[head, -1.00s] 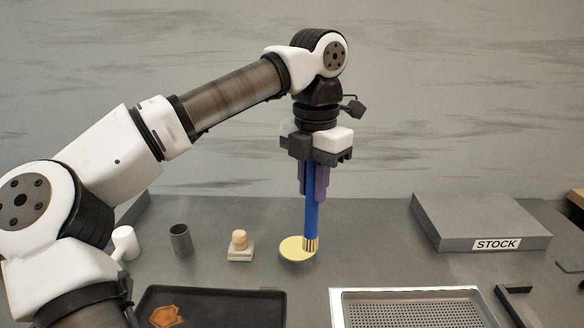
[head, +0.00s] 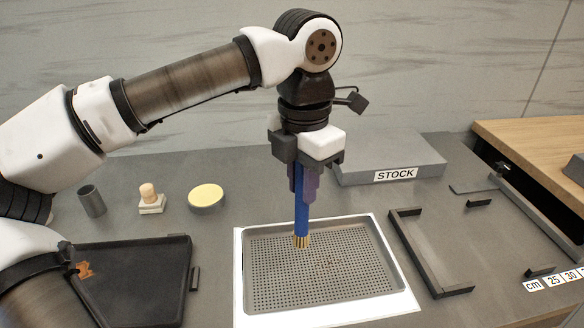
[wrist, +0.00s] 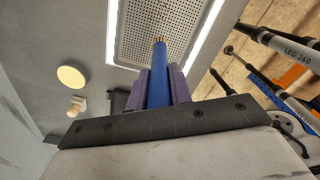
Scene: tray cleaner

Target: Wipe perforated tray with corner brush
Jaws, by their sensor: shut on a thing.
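My gripper (head: 303,180) is shut on the blue corner brush (head: 302,208), which hangs upright with its tan bristles down. The purple fingers clasp the brush handle, also seen in the wrist view (wrist: 158,85). The bristle tip appears over the back part of the perforated tray (head: 320,280); I cannot tell whether it touches. The grey tray, full of small holes, lies on a white mat (head: 240,300). In the wrist view the tray (wrist: 180,35) lies beyond the brush tip.
A dark tray (head: 130,275) with an orange-brown patch lies left. A grey cup (head: 91,201), a small wood-topped block (head: 151,199) and a yellow round pad (head: 206,196) stand behind it. The STOCK block (head: 385,158) is behind the tray; a dark bracket frame (head: 430,255) is right.

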